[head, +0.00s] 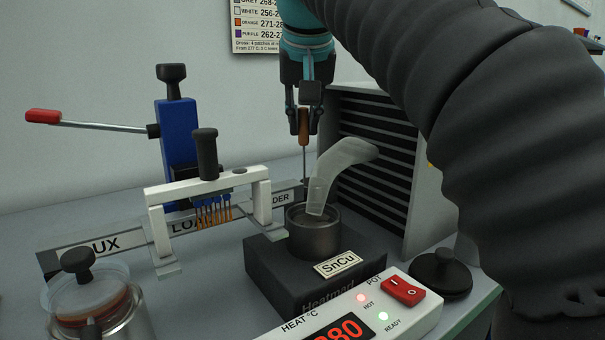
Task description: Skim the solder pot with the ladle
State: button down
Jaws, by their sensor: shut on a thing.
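The solder pot (312,243) is a round metal cup set in a dark block (262,265) labelled SnCu. A pale curved plume (340,165) rises from its mouth toward the louvred panel and hides part of the rim; the solder surface is not clearly visible. My gripper (304,106) is above and behind the pot, pointing down, shut on the ladle's brown handle (304,125). The ladle's thin shaft hangs upright below. Its lower end shows as a small dark shape just behind the pot's rim; I cannot tell whether it touches anything.
A louvred panel (375,165) stands close right of the pot. A white bridge-shaped carrier (208,185) with several orange-tipped leads and a blue lever stand (178,130) are at left. A lidded jar (95,300) is front left. The heat controller (350,315) and a dark lid (440,272) are in front.

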jog(key=shift+r+p, duration=0.8)
jog(key=shift+r, duration=1.6)
